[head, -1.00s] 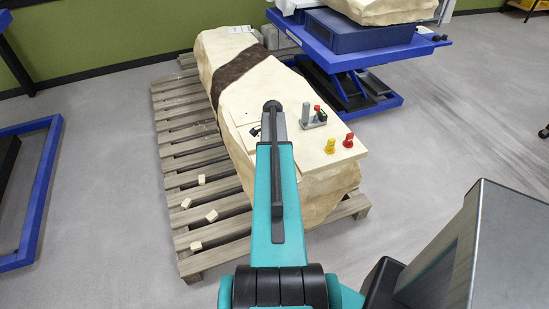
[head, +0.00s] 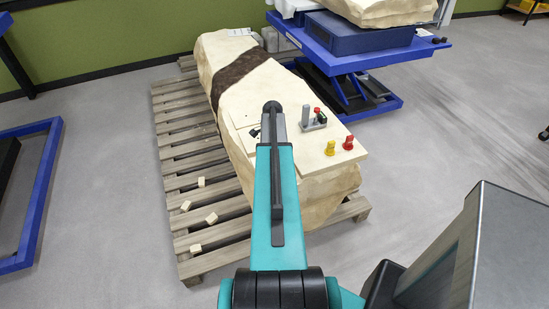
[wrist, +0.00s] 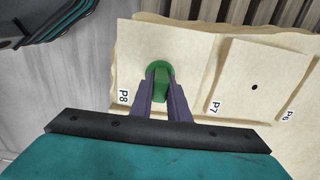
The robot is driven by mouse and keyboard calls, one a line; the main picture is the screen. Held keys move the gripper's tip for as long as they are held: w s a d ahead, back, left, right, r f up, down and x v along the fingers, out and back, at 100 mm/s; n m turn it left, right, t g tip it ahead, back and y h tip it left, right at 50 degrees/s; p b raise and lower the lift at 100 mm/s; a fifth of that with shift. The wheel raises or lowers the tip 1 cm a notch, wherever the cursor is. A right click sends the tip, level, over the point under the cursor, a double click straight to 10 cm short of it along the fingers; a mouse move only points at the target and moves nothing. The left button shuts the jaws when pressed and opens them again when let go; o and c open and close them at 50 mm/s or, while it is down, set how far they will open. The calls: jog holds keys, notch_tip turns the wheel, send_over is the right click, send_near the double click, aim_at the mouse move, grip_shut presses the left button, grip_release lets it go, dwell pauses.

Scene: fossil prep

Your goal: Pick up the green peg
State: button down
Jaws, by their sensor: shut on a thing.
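The green peg (wrist: 160,69) shows in the wrist view, with a round green flange and a narrower block-shaped part, over the pale board marked P8 (wrist: 190,50). My gripper (wrist: 161,88) has its two dark fingers on either side of the peg's block-shaped part and is shut on it. I cannot tell whether the peg still touches the board. In the head view my arm covers the gripper and the green peg.
Boards marked P7 (wrist: 235,85) and P6 lie beside P8. In the head view a yellow peg (head: 330,148), a red peg (head: 348,142) and a grey post (head: 306,114) stand on the pale block (head: 237,100). It rests on a wooden pallet (head: 182,145). A blue lift table (head: 440,45) stands behind.

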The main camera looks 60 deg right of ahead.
jog(key=shift+r+b, duration=0.5)
jog(key=shift+r, duration=0.7)
jog(key=shift+w+r, duration=0.1)
jog(key=shift+r, duration=0.1)
jog(key=w+b, duration=0.1)
jog(key=w, duration=0.4)
jog(key=w+d+r+b, duration=0.1)
jog(key=w, duration=0.3)
jog(key=w+b, duration=0.2)
jog(key=w, duration=0.3)
jog(key=shift+w+d+r, duration=0.15)
jog(key=shift+w+d, duration=0.1)
jog(key=shift+w, duration=0.05)
jog(key=shift+w+r, duration=0.1)
jog(key=shift+w, duration=0.5)
jog(key=shift+a, duration=0.1)
